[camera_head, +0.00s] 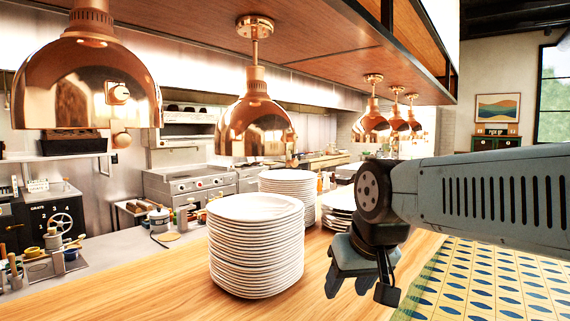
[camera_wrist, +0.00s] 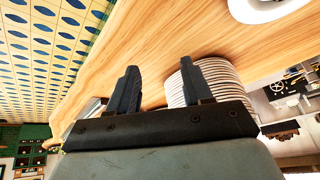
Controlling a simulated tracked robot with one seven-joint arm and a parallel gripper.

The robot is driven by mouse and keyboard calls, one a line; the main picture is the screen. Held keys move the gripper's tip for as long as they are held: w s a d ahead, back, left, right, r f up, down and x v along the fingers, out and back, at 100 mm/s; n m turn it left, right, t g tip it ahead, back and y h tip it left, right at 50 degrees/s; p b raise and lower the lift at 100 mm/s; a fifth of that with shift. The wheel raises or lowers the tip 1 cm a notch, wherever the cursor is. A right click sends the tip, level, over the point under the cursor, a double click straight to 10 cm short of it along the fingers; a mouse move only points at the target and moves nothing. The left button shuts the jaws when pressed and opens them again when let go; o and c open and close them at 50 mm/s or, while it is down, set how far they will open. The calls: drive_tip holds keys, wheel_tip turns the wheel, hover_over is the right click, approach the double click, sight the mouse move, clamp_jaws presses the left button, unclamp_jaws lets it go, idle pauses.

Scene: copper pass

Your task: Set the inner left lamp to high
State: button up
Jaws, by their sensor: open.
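Several copper heat lamps hang in a row over the counter. The second lamp from the left (camera_head: 255,125), which appears to be the inner left one, hangs on a short rod over the front plate stack. I cannot make out a knob or its setting on it. More lamps (camera_head: 371,125) hang farther right. My gripper (camera_head: 352,288) is open and empty, pointing down over the counter, right of and below the second lamp. Its fingers also show in the wrist view (camera_wrist: 159,72).
A tall stack of white plates (camera_head: 256,245) stands on the wooden counter (camera_head: 130,295), with another stack (camera_head: 288,188) behind it. Plates also show in the wrist view (camera_wrist: 212,78). A wooden overhead shelf (camera_head: 300,38) runs above the lamps. Patterned tile floor (camera_head: 480,285) lies at right.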

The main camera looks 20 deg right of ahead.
drive_tip(key=m, duration=0.2)
drive_tip(key=m+t+y, duration=0.9)
drive_tip(key=m+y, duration=0.1)
drive_tip(key=m, duration=1.6)
approach(296, 162)
drive_tip(key=x, duration=1)
drive_tip(key=shift+w+a, duration=0.1)
drive_tip(key=shift+w, duration=0.25)
drive_tip(key=shift+c, duration=0.4)
clamp_jaws()
